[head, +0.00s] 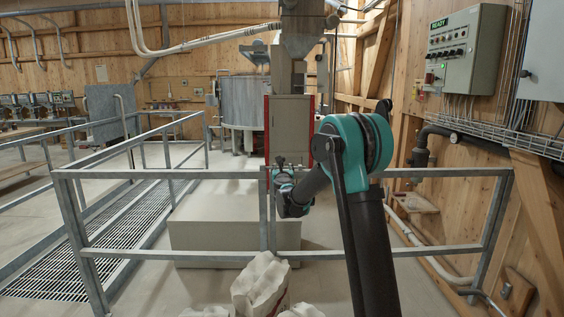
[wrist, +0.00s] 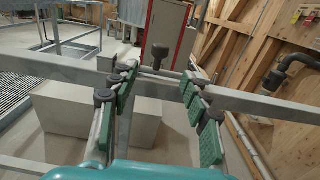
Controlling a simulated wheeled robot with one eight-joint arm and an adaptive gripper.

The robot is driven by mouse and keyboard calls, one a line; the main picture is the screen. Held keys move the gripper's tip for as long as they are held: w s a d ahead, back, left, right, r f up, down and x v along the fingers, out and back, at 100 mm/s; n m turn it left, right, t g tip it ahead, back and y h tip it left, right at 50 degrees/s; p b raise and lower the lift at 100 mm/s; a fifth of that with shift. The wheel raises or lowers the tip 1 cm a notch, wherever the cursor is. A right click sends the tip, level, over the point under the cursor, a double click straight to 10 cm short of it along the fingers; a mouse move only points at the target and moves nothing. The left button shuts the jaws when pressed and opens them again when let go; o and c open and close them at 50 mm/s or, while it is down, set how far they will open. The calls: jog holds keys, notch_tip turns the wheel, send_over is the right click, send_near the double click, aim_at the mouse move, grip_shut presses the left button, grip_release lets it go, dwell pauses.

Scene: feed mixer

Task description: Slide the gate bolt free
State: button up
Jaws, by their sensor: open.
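The grey metal gate (head: 170,174) stands across the front of the head view, with two upright posts side by side near its middle. In the wrist view its top rail (wrist: 70,68) runs across behind my fingers. A dark knob on a short stem, seemingly the bolt handle (wrist: 160,51), stands up from the rail, just beyond the fingertips and between them in the picture. My gripper (wrist: 160,72) is open, with green-padded fingers apart and nothing between them. In the head view my gripper (head: 281,174) is at the middle posts, where my arm partly hides the right side. The bolt's bar cannot be made out.
Pale sacks (head: 261,284) lie on the floor before the gate. A low beige block (head: 215,236) stands behind it. Railings and a floor grating (head: 85,250) are at left. A control box (head: 467,50) and a dark pipe (head: 465,137) are on the right wall.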

jog(key=w, duration=1.2)
jog(key=shift+c, duration=0.4)
grip_shut()
